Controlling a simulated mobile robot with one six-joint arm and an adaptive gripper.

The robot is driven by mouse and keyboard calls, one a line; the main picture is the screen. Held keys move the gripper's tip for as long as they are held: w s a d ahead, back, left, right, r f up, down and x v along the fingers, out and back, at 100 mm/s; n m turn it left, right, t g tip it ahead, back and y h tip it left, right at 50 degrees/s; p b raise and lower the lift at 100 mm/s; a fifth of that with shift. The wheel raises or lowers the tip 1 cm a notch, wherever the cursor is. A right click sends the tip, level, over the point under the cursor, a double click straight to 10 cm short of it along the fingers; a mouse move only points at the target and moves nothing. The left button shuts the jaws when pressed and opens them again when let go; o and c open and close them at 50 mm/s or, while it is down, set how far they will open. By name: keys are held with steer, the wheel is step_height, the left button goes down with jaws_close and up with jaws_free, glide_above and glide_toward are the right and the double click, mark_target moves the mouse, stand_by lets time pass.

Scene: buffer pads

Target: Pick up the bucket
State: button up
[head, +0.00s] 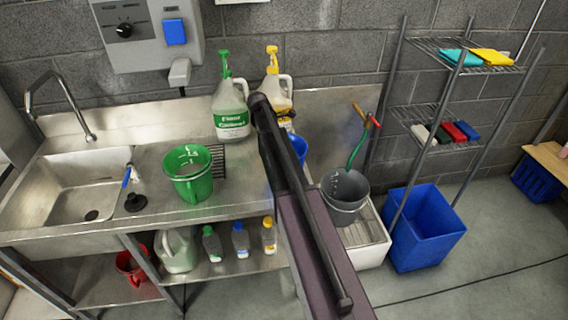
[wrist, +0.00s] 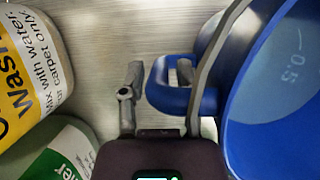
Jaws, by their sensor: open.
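In the wrist view a blue measuring bucket (wrist: 285,85) with a "0.5" mark fills the right side, its loop handle (wrist: 160,92) pointing left. My gripper (wrist: 160,78) is open at the handle. The left finger is just outside the loop, and a grey tip shows inside it, so the handle's outer bar lies between the fingers. I cannot tell whether either finger touches it. In the head view a small part of the blue bucket (head: 299,148) shows on the steel counter behind my arm, which hides the rest and my gripper.
Yellow-labelled (wrist: 28,70) and green-labelled (wrist: 65,150) bottles stand close left of my gripper. A green bucket (head: 188,172) is on the counter (head: 110,160). A grey bucket (head: 345,190) and a blue bin (head: 425,228) are at right; a red bucket (head: 130,266) is below.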

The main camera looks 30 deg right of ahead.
jaws_close()
steer(key=shift+r+p, duration=0.5)
steer(key=shift+p, duration=0.05)
stand_by(0.5)
steer(key=shift+r+p, duration=1.35)
steer(key=shift+r, duration=0.05)
steer(key=shift+s+a+f, duration=0.1)
steer(key=shift+s+a, duration=0.05)
steer(key=shift+s, duration=0.6)
steer(key=s+a+r+p, duration=0.1)
steer(key=s+a, duration=0.2)
steer(key=s, duration=1.1)
steer(key=shift+r, duration=0.2)
steer(key=shift+s+a, duration=0.1)
